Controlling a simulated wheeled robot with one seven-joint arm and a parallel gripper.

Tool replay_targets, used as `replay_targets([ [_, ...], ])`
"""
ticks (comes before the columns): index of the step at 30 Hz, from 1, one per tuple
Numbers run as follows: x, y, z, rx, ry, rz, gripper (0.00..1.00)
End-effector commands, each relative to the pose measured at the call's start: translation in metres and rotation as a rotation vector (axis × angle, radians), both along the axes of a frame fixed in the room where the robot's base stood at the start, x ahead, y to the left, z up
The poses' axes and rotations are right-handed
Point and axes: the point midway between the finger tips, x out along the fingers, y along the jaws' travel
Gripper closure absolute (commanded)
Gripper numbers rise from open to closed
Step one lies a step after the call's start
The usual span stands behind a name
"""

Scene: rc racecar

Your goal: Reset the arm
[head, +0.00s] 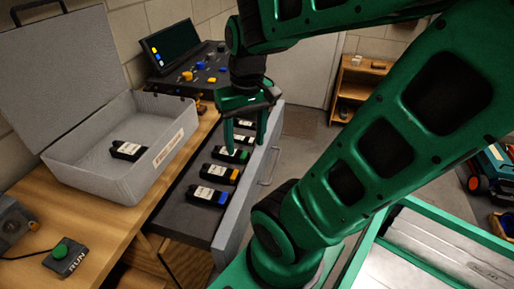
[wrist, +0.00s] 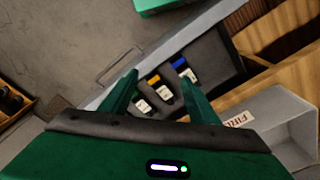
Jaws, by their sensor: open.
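My gripper (head: 243,144) is open and points down above the open drawer (head: 178,222). Its green fingers also show in the wrist view (wrist: 160,85), with nothing held between them. Several black bottles or packs with white labels lie in a row in the drawer. They include a blue-ended one (head: 208,195), a yellow-ended one (head: 220,173) and a green-ended one (head: 232,154), which is close to the fingertips. I cannot tell whether a finger touches it. In the wrist view, the blue-ended pack (wrist: 184,72) and yellow-ended pack (wrist: 160,88) lie near the fingers.
An open grey case (head: 90,180) on the wooden bench holds one black pack (head: 127,150). A control panel (head: 190,68) stands behind it, and a RUN button box (head: 66,258) is at the front left. A wooden shelf (head: 350,85) is farther back.

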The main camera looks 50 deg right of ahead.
Motion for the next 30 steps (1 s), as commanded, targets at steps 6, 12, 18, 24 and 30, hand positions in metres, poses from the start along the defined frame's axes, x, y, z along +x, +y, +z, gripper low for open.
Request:
replay_targets([
  [6,-0.048,-0.006,-0.012,0.021,0.061,-0.148,0.45],
  [12,-0.049,-0.006,-0.012,0.021,0.063,-0.151,0.45],
  [18,-0.048,-0.006,-0.012,0.021,0.063,-0.15,0.45],
  [24,-0.035,-0.006,-0.018,0.02,0.078,-0.15,0.45],
  [30,-0.035,-0.006,-0.017,0.02,0.077,-0.15,0.45],
])
